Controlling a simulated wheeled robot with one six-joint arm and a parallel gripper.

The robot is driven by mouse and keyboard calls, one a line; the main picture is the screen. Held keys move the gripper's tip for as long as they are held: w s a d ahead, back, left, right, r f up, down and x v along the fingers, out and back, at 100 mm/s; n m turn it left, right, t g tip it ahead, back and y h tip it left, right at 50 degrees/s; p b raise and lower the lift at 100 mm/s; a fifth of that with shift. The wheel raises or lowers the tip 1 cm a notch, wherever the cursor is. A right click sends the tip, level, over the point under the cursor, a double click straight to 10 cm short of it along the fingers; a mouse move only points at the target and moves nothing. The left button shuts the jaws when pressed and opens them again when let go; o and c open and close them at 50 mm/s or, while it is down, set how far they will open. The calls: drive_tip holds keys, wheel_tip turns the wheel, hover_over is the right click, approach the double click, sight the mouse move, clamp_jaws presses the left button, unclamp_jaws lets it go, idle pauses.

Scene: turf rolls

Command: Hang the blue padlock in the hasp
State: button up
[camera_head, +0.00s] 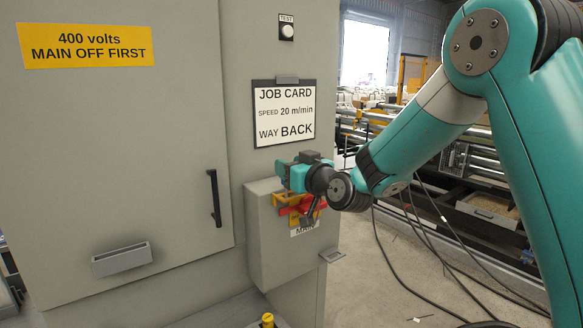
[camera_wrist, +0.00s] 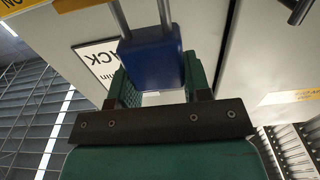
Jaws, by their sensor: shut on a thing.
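The blue padlock (camera_wrist: 152,65) is between the green fingers of my gripper (camera_wrist: 157,82) in the wrist view, held by its body. Its steel shackle points away from the gripper and leaves the top of the picture. In the head view my gripper (camera_head: 290,174) is at the front of a grey switch box, just above a red and yellow main switch (camera_head: 299,204). The hasp cannot be made out clearly there. The padlock is hidden in the head view, so I cannot tell whether its shackle touches the hasp.
The grey switch box (camera_head: 285,255) juts from the cabinet. The cabinet door (camera_head: 110,160) has a black handle (camera_head: 215,198). A job card (camera_head: 284,113) hangs above my gripper. A small ledge (camera_head: 332,255) sticks out at lower right. Cables lie on the open floor at right.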

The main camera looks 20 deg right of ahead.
drive_tip(key=shift+f+b, duration=1.35)
drive_tip(key=shift+b, duration=0.1)
drive_tip(key=o, duration=1.1)
drive_tip(key=shift+o, duration=0.2)
drive_tip(key=b+v, duration=0.8)
drive_tip(key=v, duration=0.9)
drive_tip(key=shift+s+r, duration=0.15)
drive_tip(key=shift+s, duration=0.05)
drive_tip(key=s+a+f+n+g+y, duration=0.1)
drive_tip(key=s+a+f+n+g, duration=0.2)
drive_tip(key=s+a+f+g, duration=1)
drive_tip(key=s+d+f+g+h, duration=0.1)
drive_tip(key=s+d+g+h, duration=0.1)
drive_tip(key=s, duration=0.7)
drive_tip(key=shift+s+d+f+g, duration=0.25)
drive_tip(key=shift+d+g, duration=0.3)
drive_tip(key=shift+g, duration=0.55)
